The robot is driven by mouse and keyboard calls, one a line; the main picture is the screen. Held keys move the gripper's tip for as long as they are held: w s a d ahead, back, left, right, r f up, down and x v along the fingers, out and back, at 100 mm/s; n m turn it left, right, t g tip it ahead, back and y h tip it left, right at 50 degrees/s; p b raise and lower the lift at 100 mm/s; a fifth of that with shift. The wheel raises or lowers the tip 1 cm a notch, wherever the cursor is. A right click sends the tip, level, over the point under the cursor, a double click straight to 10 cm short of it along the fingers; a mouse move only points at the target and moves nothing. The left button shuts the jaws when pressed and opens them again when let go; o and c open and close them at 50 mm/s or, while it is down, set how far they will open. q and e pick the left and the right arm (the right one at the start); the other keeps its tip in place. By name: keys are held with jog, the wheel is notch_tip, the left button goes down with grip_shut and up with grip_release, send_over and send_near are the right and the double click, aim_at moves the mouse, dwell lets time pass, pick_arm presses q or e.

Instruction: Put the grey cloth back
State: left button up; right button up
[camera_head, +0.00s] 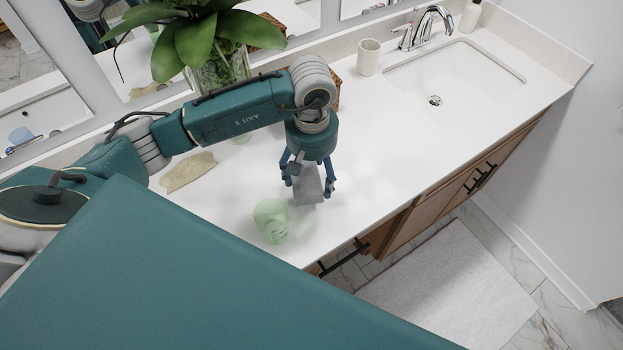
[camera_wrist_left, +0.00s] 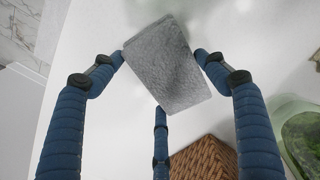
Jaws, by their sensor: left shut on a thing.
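The grey cloth (camera_head: 309,186) is a small folded block over the white counter, below my left gripper (camera_head: 307,180). My left gripper is shut on it, with its blue fingers around the cloth's sides. In the left wrist view, the cloth (camera_wrist_left: 168,65) sits tilted between the fingertips (camera_wrist_left: 160,72). I cannot tell whether its lower edge touches the counter. A brown woven basket (camera_head: 336,97) stands behind the arm, mostly hidden by it; its woven side also shows in the left wrist view (camera_wrist_left: 205,160). My right gripper is not in view.
A pale green translucent cup (camera_head: 271,221) stands close to the gripper, near the counter's front edge. A beige flat piece (camera_head: 188,172) lies left. A leafy plant (camera_head: 205,40) stands behind the arm. A white cup (camera_head: 368,57) stands by the sink (camera_head: 455,80). The counter between gripper and sink is clear.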

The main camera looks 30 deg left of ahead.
aim_at(312, 177)
pick_arm(q)
notch_tip(312, 177, down, 3)
jog(key=shift+f+p, duration=0.1)
jog(key=shift+p, duration=0.35)
jog(key=shift+f, duration=0.1)
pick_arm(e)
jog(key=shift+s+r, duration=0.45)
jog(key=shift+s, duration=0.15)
pick_arm(q)
jog(key=shift+f, duration=0.15)
jog(key=o, duration=1)
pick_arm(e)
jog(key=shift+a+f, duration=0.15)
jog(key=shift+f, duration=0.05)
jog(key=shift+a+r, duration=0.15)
